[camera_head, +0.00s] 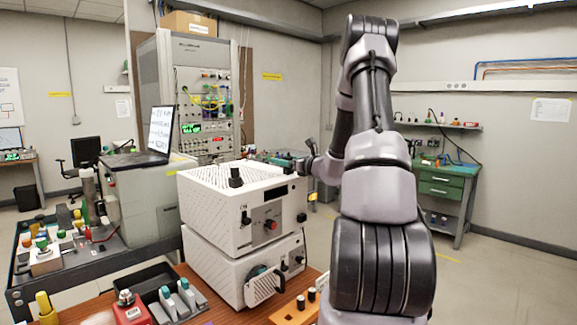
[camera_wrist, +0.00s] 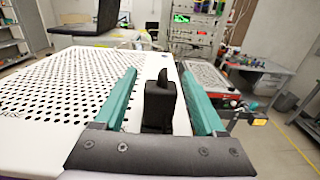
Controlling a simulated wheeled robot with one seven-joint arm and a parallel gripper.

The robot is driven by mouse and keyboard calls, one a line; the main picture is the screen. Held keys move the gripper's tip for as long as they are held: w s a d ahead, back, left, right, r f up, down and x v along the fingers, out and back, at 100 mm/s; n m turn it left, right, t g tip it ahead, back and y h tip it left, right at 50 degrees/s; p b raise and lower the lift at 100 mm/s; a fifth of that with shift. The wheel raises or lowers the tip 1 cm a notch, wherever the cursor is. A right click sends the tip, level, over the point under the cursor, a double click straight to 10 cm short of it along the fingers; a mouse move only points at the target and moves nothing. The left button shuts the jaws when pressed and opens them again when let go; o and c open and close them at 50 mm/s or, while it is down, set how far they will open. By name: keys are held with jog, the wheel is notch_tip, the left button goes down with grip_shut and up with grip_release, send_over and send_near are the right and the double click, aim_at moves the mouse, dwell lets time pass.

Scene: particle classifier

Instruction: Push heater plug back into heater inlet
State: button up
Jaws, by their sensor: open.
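In the wrist view, a black upright plug-like piece (camera_wrist: 159,105), likely the heater plug, stands at the edge of the white perforated box top (camera_wrist: 55,110). My gripper (camera_wrist: 157,74) is open, with one teal finger on each side of this piece. A gap shows on both sides, so the fingers do not appear to grip it. In the head view, the white box (camera_head: 222,215) is the upper of two stacked units, with a black piece (camera_head: 236,179) on its top. The end of my arm is at the box's right rear. I cannot make out the heater inlet.
A second white unit (camera_head: 235,275) lies under the box. A laptop (camera_head: 155,140) stands on a grey cabinet to the left. A red-based device (camera_head: 130,308) and a black tray are at the front left. An instrument rack (camera_head: 200,100) stands behind. Floor is open at right.

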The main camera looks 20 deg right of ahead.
jog(key=shift+w+a, duration=0.1)
jog(key=shift+w, duration=0.2)
grip_shut()
notch_tip(320, 180, up, 10)
dwell(0.5)
